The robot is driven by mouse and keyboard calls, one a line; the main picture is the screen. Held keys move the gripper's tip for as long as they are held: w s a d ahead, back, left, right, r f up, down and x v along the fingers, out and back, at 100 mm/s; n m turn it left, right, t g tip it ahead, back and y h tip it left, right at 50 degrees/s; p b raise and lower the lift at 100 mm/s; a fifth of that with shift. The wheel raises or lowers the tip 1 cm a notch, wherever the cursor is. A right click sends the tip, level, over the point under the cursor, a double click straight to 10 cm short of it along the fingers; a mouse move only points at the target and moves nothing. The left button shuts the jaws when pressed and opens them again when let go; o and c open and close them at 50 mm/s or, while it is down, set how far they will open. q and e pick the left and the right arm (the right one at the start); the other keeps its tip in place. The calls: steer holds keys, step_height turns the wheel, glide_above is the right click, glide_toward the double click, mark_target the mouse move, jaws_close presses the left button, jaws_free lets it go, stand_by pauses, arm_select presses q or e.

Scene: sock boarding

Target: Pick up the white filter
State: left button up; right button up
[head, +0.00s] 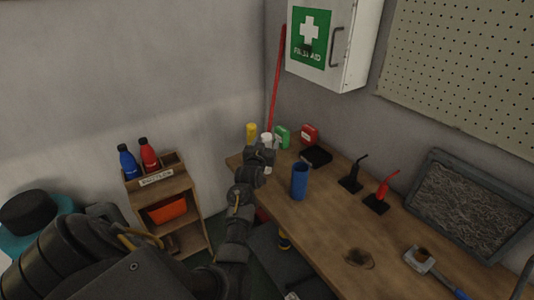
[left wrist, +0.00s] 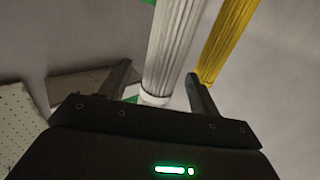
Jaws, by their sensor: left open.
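The white filter (head: 266,138) stands upright at the far left end of the wooden workbench, partly hidden behind my left gripper (head: 262,152). In the left wrist view the white filter (left wrist: 172,45) is a ribbed white cylinder with a smooth band near its end. There my left gripper (left wrist: 158,80) is open, with a finger on each side of the filter and visible gaps between. A ribbed yellow filter (left wrist: 228,40) is just right of the right finger; in the head view the yellow filter (head: 251,132) stands left of the white one. My right gripper is not seen.
On the bench (head: 310,222) are a blue cylinder (head: 299,181), a green container (head: 282,136), a red container (head: 309,134), a black box (head: 316,156) and black and red funnel-like tools (head: 383,188). A first-aid cabinet (head: 325,40) hangs above. A wooden shelf (head: 165,195) stands left.

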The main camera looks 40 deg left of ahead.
arm_select(q)
steer(key=shift+x, duration=0.75)
steer(key=shift+c, duration=0.2)
steer(key=c, duration=1.2)
steer(key=shift+c, duration=0.4)
steer(key=shift+r, duration=0.15)
